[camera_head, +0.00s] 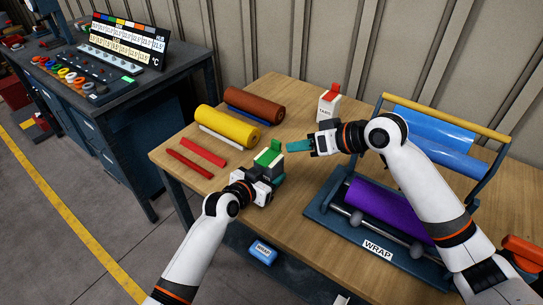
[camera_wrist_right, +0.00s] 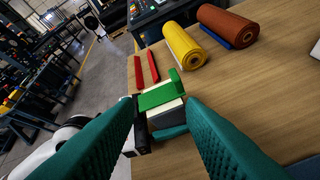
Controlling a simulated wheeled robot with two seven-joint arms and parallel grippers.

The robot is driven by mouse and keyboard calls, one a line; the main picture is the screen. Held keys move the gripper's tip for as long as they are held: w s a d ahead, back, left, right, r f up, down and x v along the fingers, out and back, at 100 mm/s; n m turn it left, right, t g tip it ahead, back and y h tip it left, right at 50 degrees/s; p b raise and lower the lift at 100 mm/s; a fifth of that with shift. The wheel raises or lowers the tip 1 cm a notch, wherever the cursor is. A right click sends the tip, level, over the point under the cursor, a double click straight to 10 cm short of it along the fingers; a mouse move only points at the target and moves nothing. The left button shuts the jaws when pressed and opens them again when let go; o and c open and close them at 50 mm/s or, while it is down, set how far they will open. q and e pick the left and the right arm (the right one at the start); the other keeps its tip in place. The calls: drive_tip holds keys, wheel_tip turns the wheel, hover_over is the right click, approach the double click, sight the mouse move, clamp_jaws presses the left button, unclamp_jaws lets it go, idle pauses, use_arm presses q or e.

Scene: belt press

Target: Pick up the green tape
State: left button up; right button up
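The green tape (camera_head: 268,158) is a green-topped, pale-sided block with a raised green flap, near the table's front edge. It also shows in the right wrist view (camera_wrist_right: 160,97). My left gripper (camera_head: 272,178) is at it, with one teal finger along its near side; the other finger is hidden, so its grip cannot be told. My right gripper (camera_head: 298,146) is open and empty, to the right of the tape. Its two teal fingers (camera_wrist_right: 163,135) are wide apart in the wrist view, with the tape beyond them.
Yellow (camera_head: 227,127) and brown (camera_head: 254,103) rolls lie behind the tape; red strips (camera_head: 203,152) lie to its left. A white box with red top (camera_head: 329,101) stands behind my right gripper. A wrap stand (camera_head: 376,247) with a purple roll fills the right side.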

sight(272, 142)
wheel_tip(272, 142, down, 4)
drive_tip(key=w+d+m+t+y, duration=0.15)
drive_tip(key=m+t+y, duration=0.25)
drive_tip(key=m, duration=2.7)
drive_tip(key=x, duration=1.1)
drive_tip(key=shift+a+f, duration=0.1)
drive_tip(key=shift+f, duration=0.25)
clamp_jaws()
